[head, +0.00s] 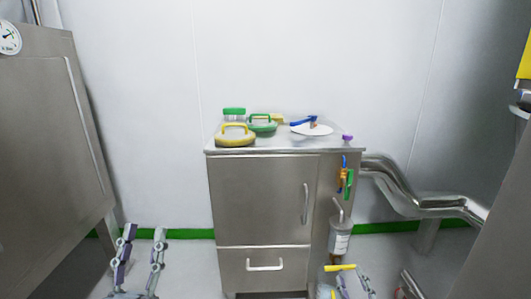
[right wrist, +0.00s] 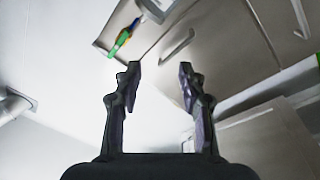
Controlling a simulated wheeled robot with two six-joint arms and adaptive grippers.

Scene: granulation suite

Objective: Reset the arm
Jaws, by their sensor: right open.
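My left gripper (head: 145,231) shows at the bottom left of the head view, fingers pointing up and spread apart, with nothing between them. It stands clear of the cabinet, to its left. My right gripper (right wrist: 160,68) fills the lower middle of the right wrist view, its two dark fingers apart and empty. In the head view only part of it shows at the bottom edge, right of the cabinet. In the right wrist view the cabinet (right wrist: 215,55) appears tilted beyond the fingertips, and no object touches the fingers.
A steel cabinet (head: 262,198) bears a yellow-handled item (head: 235,138), a green-handled item (head: 263,129), a green box (head: 234,111) and a white disc (head: 312,129). Coloured tools (head: 345,176) and a bottle (head: 340,240) hang at its right side. A steel pipe (head: 410,200) runs right. Large steel equipment (head: 50,140) stands left.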

